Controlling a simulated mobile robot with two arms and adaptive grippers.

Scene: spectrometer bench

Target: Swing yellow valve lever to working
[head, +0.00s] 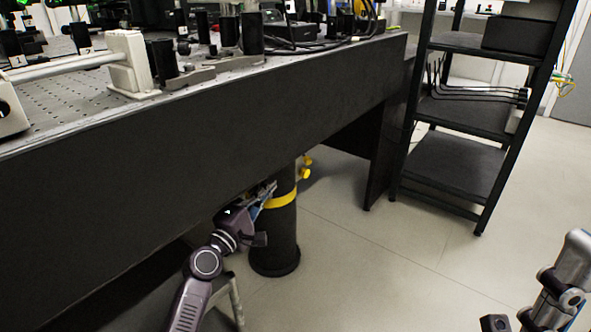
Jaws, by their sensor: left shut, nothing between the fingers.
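A black cylindrical table leg (279,240) stands under the bench with a yellow band (281,200) across it. Small yellow knob-like parts (306,172) stick out at the right of the leg's upper part. I cannot tell for sure which yellow part is the valve lever, or its position. My left gripper (268,192) is at the leg's left side, close to the yellow band. Its fingers are shut and empty; whether they touch the leg is unclear. My right arm shows at the lower right; its fingers are outside the view.
The bench's dark side panel (190,130) hangs above my left gripper. Optics and a white bracket (128,62) stand on the perforated bench top (60,105). A black shelf rack (455,165) stands at the right. The pale floor (390,255) between is clear.

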